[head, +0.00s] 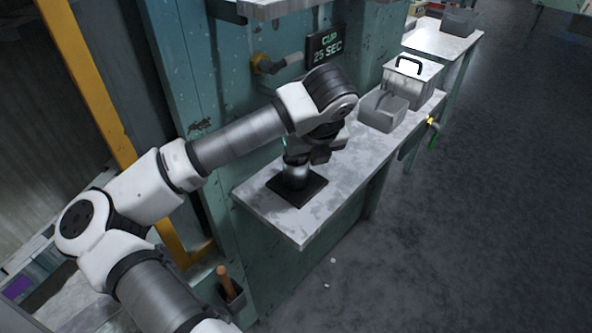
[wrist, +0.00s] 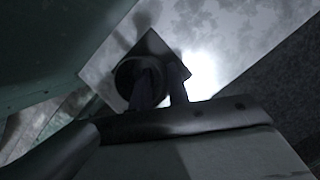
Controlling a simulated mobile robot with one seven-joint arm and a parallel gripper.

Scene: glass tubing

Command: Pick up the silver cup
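The silver cup (head: 295,171) stands upright on a square black mat (head: 312,187) near the front end of the grey bench. My gripper (head: 308,155) is right above the cup, pointing down, and hides part of its top. In the wrist view the cup's round rim (wrist: 121,76) shows as a dark ring over the mat (wrist: 152,42). My two dark fingers (wrist: 163,84) are apart there. One finger overlaps the cup's opening and the other lies just right of the rim. Whether either finger touches the cup is too dark to tell.
The bench (head: 301,222) runs back along a teal wall with a pipe fitting (head: 270,65) and a sign (head: 326,43) reading "CUP 25 SEC". The floor at right is open.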

